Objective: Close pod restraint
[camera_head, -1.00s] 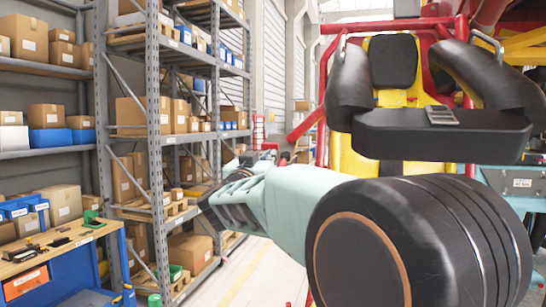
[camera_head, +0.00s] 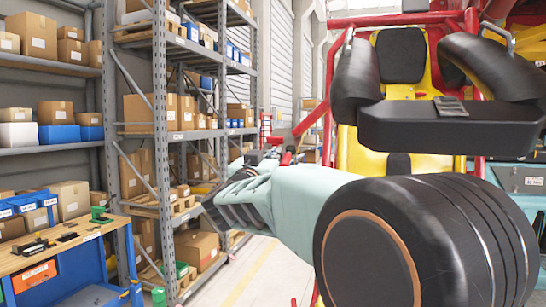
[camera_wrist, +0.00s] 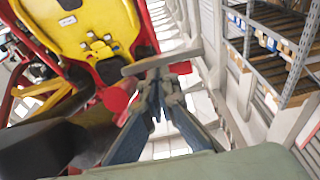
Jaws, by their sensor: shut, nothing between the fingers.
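The pod restraint (camera_head: 440,125) is a black padded over-shoulder frame with a broad front pad and a grey buckle. In the head view it stands out in front of the upper seat. The pod seat (camera_head: 365,158) is yellow with black pads, and its yellow shell also shows at the top left of the wrist view (camera_wrist: 85,28). A dark padded shape at the wrist view's lower left may be the restraint. My gripper (camera_wrist: 157,84) is shut and empty, pointing up the wrist view close to a grey bar. In the head view my arm largely hides the gripper.
A red frame (camera_head: 325,75) surrounds the pod. Tall grey shelving (camera_head: 160,100) with boxes stands at the left. A blue workbench (camera_head: 60,260) with tools is at the lower left. Open floor (camera_head: 250,275) lies between the shelving and my arm.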

